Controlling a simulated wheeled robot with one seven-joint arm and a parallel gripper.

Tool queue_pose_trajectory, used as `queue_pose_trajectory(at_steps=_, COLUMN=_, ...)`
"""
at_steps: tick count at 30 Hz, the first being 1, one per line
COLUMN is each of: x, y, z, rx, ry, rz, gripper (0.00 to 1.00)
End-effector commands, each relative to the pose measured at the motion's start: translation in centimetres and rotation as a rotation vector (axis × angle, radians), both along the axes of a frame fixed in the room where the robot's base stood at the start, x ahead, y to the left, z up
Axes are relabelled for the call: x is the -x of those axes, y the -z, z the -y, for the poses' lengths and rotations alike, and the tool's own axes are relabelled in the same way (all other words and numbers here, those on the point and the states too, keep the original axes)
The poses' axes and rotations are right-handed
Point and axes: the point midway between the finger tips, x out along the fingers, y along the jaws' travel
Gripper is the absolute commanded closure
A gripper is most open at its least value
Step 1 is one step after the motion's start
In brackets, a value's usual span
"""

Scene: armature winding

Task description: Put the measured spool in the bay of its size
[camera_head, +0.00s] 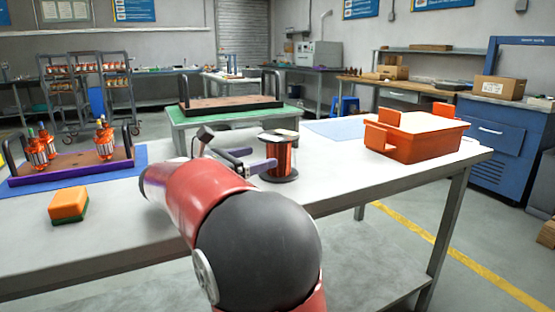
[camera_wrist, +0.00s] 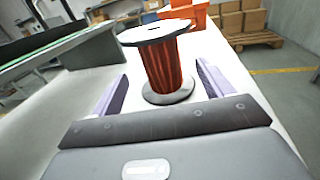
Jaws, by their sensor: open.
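A spool (camera_head: 278,158) of copper-red wire with dark flanges stands upright on the white table. It also shows in the wrist view (camera_wrist: 168,62), ahead of and between the two purple fingers. My gripper (camera_head: 253,160) is open, with its fingers level with the spool's left side in the head view; in the wrist view my gripper (camera_wrist: 158,85) has a finger to each side of the spool's lower part, apart from it. An orange bin (camera_head: 415,142) with raised blocks on its rim stands at the table's right. I cannot make out marked size bays in it.
A purple-edged tray (camera_head: 75,174) with wound armatures sits on a blue mat at the left. An orange sponge (camera_head: 68,206) lies in front of it. A pale blue sheet (camera_head: 335,129) lies behind the spool. The tabletop between spool and bin is clear.

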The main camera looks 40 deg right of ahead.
Motion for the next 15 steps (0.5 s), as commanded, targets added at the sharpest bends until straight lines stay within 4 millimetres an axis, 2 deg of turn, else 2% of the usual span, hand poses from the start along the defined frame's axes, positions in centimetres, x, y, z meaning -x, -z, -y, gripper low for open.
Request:
queue_pose_trajectory(at_steps=1, x=0.0, y=1.0, z=0.0, rx=0.0, ry=0.0, rz=-0.003, gripper=0.21)
queue_pose_trajectory(at_steps=3, x=0.1, y=1.6, z=0.2, rx=0.0, ry=0.001, rz=0.0, gripper=0.21)
queue_pose_trajectory(at_steps=10, x=0.2, y=1.3, z=2.0, rx=0.0, ry=0.003, rz=0.002, gripper=0.21)
queue_pose_trajectory(at_steps=15, x=0.3, y=1.3, z=4.9, rx=0.0, ry=0.005, rz=0.001, gripper=0.21)
